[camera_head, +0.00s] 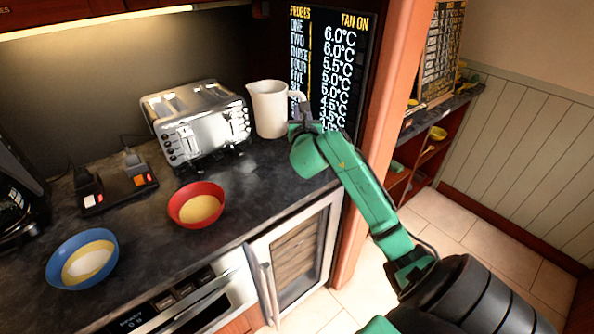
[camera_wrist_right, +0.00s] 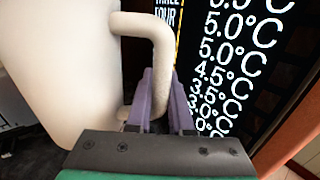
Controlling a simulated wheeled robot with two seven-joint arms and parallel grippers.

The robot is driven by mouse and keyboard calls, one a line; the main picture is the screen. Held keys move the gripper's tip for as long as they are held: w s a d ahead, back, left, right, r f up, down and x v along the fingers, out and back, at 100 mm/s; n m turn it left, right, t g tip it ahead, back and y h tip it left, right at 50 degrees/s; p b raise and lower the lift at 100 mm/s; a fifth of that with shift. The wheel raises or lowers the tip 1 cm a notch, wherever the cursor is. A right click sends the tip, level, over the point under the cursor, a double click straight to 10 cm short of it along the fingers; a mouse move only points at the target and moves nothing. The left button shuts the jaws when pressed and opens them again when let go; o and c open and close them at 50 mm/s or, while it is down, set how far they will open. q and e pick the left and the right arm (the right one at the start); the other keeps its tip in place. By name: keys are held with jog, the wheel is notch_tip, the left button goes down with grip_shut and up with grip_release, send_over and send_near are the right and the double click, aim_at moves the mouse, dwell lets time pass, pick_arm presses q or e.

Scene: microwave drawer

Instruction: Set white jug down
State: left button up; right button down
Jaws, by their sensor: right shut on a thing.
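The white jug (camera_head: 270,108) stands upright at the back right of the dark counter, beside the toaster. Its base looks to be at the counter surface, but I cannot tell if it touches. My right gripper (camera_head: 302,112) is at the jug's right side, at the handle. In the right wrist view the jug body (camera_wrist_right: 60,65) fills the left, and the purple fingers of my right gripper (camera_wrist_right: 154,90) are shut on the lower part of its handle (camera_wrist_right: 160,60). My left gripper is not in view.
A chrome toaster (camera_head: 205,125) stands left of the jug. A red bowl (camera_head: 183,212) and a blue bowl (camera_head: 62,268) sit nearer the front. A black display board (camera_head: 330,65) is right behind the jug. Bare counter (camera_head: 270,175) lies in front of it.

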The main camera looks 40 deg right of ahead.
jog(key=f, duration=0.5)
jog(key=f+b, duration=0.1)
jog(key=f, duration=1)
jog(key=shift+a+f+b, duration=0.2)
jog(key=shift+a+b, duration=0.05)
jog(key=shift+b, duration=0.1)
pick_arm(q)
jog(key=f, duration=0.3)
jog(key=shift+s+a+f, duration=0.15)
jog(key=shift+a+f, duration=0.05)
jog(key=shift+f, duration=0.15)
pick_arm(e)
jog(key=shift+d+f, duration=0.1)
jog(key=shift+f, duration=0.15)
jog(key=shift+f, duration=0.1)
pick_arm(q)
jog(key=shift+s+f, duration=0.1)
pick_arm(e)
jog(key=c, duration=0.8)
grip_release()
